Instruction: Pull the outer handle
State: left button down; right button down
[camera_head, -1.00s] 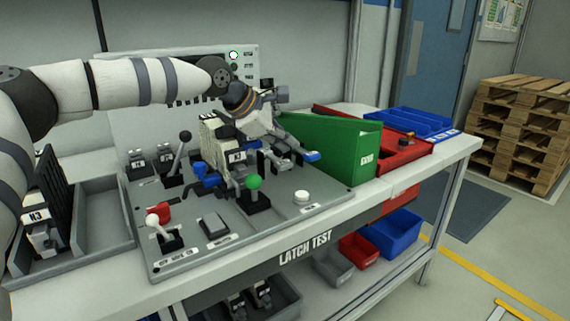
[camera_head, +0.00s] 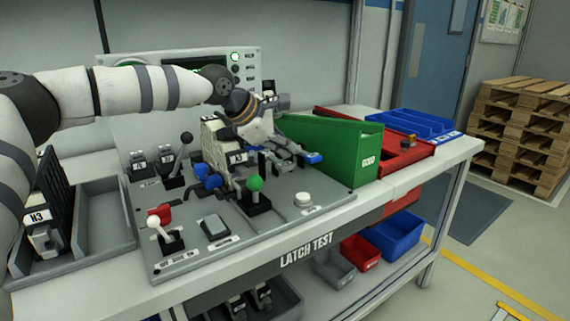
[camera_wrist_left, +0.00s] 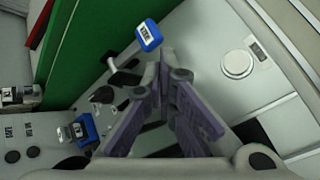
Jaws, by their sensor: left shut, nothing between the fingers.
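The latch unit (camera_head: 222,140), a pale block labelled N3, sits in the grey test fixture. A blue labelled handle (camera_head: 313,157) sticks out on its right side; it also shows in the left wrist view (camera_wrist_left: 148,36). Another blue lever (camera_head: 205,175) is at its left front. My left gripper (camera_head: 284,156) is over the unit's right side. Its fingers (camera_wrist_left: 166,65) are shut and empty, with the tips close to the blue labelled handle in the left wrist view. I cannot tell if they touch it. The gripper and wrist hide part of the unit. My right gripper is out of view.
A green bin (camera_head: 335,150) stands just right of the gripper, with a red tray (camera_head: 405,160) beyond. Green-knobbed (camera_head: 254,184), black-knobbed (camera_head: 186,138) and white-knobbed (camera_head: 154,221) levers rise from the panel. A white button (camera_head: 303,200) sits at the front right.

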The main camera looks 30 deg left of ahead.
aim_at(289, 164)
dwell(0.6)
pick_arm(q)
jog(key=shift+f, duration=0.45)
jog(key=shift+f, duration=1.6)
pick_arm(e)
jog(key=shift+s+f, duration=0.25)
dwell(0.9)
pick_arm(q)
jog(key=shift+r, duration=0.1)
dwell(0.4)
jog(key=shift+r, duration=1.8)
jog(key=shift+r+p, duration=0.15)
jog(key=shift+p, duration=0.15)
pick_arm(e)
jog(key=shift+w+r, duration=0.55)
pick_arm(q)
jog(key=shift+r+p, duration=0.4)
jog(key=shift+r, duration=2.15)
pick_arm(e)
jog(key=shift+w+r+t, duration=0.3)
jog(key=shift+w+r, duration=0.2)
